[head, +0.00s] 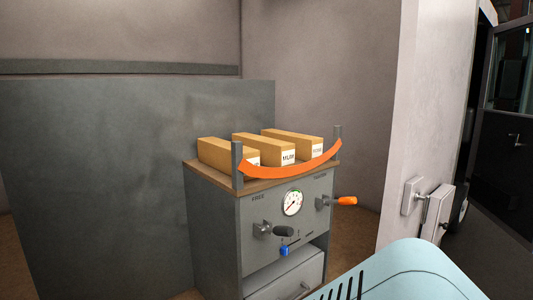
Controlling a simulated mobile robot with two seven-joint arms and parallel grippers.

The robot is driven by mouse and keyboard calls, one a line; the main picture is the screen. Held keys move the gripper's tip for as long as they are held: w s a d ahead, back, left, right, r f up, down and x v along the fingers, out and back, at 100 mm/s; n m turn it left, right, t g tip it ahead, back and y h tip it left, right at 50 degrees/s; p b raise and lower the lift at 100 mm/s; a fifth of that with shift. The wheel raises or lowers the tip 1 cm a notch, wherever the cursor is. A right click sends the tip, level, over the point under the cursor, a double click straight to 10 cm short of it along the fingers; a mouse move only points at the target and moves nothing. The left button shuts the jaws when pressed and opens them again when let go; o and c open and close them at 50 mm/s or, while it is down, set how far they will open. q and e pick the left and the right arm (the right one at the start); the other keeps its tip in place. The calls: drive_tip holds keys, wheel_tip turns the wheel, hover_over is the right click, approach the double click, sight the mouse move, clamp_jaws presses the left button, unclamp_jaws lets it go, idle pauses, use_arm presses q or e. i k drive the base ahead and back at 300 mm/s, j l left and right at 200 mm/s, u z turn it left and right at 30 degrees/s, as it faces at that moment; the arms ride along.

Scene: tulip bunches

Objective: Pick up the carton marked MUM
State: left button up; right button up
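Three long cartons lie side by side on the wooden top (192,164) of a grey cabinet. The middle carton (262,145) has a white end label that seems to read MUM. The left carton (227,152) has its label mostly hidden behind an orange band. The right carton (292,138) has a white label too small to read surely. Neither of my grippers is in view.
The orange band (291,170) sags between two grey posts (237,164) across the front of the cabinet top. The cabinet (258,230) has a round gauge (292,202), an orange-handled lever (346,201) and a blue knob (284,250). A dark panel (100,190) stands left.

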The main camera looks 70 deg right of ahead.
sight(274, 152)
drive_tip(key=k, duration=0.55)
drive_tip(key=z, duration=2.15)
drive_tip(key=i+j, duration=0.75)
